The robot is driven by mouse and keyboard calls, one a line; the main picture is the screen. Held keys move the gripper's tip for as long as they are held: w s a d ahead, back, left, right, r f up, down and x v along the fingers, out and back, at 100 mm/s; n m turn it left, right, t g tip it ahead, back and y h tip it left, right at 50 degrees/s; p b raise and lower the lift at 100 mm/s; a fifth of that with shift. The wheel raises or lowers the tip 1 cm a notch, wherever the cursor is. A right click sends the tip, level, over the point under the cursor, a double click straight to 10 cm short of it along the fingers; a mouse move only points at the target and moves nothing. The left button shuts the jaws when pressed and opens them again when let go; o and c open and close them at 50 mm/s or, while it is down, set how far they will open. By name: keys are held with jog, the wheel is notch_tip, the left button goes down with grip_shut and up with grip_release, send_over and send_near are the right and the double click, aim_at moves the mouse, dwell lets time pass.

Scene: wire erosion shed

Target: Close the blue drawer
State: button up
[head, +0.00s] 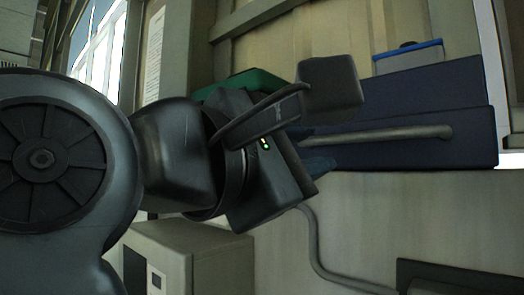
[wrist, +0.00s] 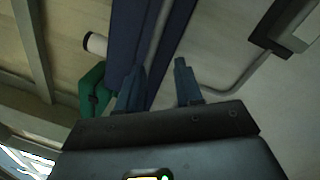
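The blue drawer (head: 440,150) is at the right of the head view, dark navy, with a long pale bar handle (head: 400,133) across its front. In the wrist view the drawer (wrist: 125,35) is a dark blue band at top centre, with the handle (wrist: 157,30) along it. My gripper (head: 318,163) is at the left end of the handle in the head view, its fingers mostly hidden by its own body. In the wrist view my gripper (wrist: 158,83) has its two blue fingers apart, with the drawer front and handle beyond the gap. I cannot tell whether they touch.
A green object (wrist: 92,92) and a white cylinder (wrist: 95,43) are beside the drawer's blue panel. A grey item with a blue edge (head: 408,55) shows behind the drawer. A second pale bar (head: 315,250) curves below. A beige box (head: 185,255) stands at lower left.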

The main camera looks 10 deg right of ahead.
aim_at(359, 139)
jog(key=shift+w+d+r+m+h+p, duration=0.15)
jog(key=shift+w+d+r+m, duration=0.3)
jog(key=shift+d+m, duration=0.8)
jog(key=shift+w+d+r+m+h+p, duration=0.2)
jog(key=shift+w+d+m, duration=0.45)
jog(key=shift+d, duration=1.1)
jog(key=shift+w+d+r+m+h+p, duration=0.1)
jog(key=shift+w+d+r+m, duration=0.3)
jog(key=shift+d+m, duration=0.9)
jog(key=shift+d, duration=0.2)
jog(key=shift+c, duration=0.2)
grip_shut()
